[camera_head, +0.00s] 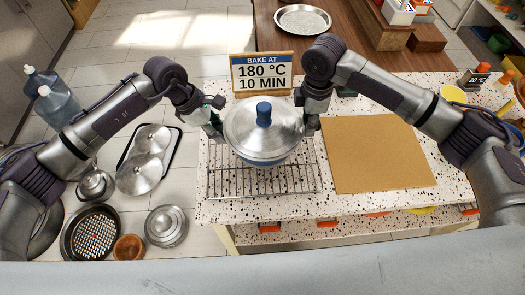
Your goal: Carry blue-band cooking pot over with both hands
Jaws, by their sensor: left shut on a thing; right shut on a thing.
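The cooking pot (250,147) is silver, with a domed metal lid, a blue knob on top and blue showing low on its side. It is over a wire rack (295,183) on the speckled counter; I cannot tell whether it touches the rack. My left gripper (216,134) is shut on the pot's left side. My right gripper (304,127) is shut on its right side. The handles are mostly hidden by the grippers.
A sign reading "BAKE AT 180 °C 10 MIN" (262,72) stands right behind the pot. A brown board (376,153) lies to the right on the counter (215,212). Pans and lids (139,174) lie on the floor at left, near blue bottles (62,97).

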